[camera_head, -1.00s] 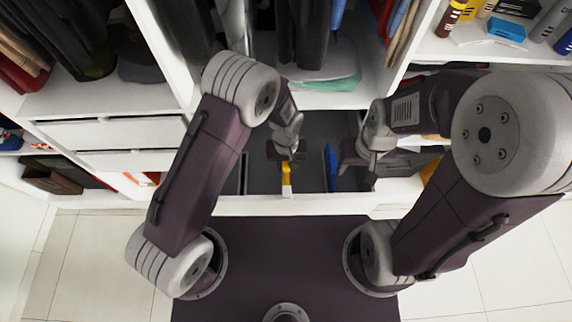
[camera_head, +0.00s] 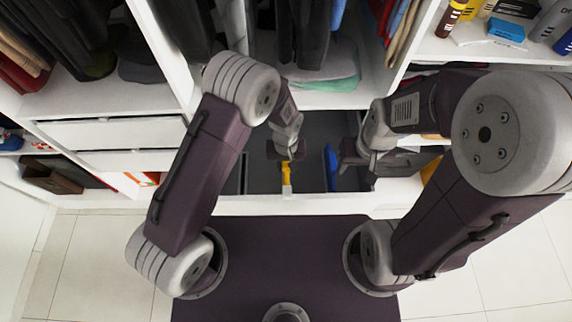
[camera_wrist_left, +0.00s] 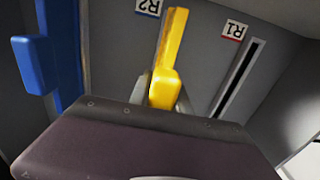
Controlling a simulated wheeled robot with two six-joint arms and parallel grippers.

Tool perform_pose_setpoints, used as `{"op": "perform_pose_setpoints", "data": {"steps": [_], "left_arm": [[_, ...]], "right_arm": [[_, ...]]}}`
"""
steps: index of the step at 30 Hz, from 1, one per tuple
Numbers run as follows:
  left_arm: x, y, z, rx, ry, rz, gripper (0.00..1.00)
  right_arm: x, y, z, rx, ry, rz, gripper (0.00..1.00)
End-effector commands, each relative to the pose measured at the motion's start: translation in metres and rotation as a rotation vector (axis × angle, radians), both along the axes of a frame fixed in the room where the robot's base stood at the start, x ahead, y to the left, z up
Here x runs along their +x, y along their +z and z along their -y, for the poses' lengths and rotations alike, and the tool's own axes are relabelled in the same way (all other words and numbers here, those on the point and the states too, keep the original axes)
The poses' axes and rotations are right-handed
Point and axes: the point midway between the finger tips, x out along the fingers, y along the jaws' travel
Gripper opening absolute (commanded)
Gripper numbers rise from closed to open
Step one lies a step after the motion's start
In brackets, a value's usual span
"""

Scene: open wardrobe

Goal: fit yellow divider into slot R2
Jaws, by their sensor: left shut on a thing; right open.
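The yellow divider (camera_head: 286,176) is upright in the open grey drawer, and it also shows in the left wrist view (camera_wrist_left: 173,42). My left gripper (camera_wrist_left: 163,96) is shut on its near end. The divider stretches away beside the R2 label (camera_wrist_left: 148,7) and covers the place where slot R2 would show. I cannot tell how deep its lower edge sits. My right gripper (camera_head: 352,157) is open and empty over the drawer's right side, to the right of a blue divider (camera_head: 331,166).
The R1 label (camera_wrist_left: 234,30) marks an empty dark slot (camera_wrist_left: 238,80). The blue divider also stands to the left in the left wrist view (camera_wrist_left: 36,65). The drawer's white front (camera_head: 240,205) borders my base. A shelf with folded cloths (camera_head: 330,84) hangs over the drawer's back.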

Motion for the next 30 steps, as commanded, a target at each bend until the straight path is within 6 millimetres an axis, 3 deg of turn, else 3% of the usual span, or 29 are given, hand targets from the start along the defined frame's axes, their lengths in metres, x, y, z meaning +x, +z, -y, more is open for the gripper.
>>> {"op": "perform_pose_setpoints", "data": {"steps": [30], "left_arm": [[0.000, -0.025, 0.000, 0.000, 0.000, 0.000, 0.00]], "right_arm": [[0.000, -0.019, 0.000, 0.000, 0.000, 0.000, 0.49]]}}
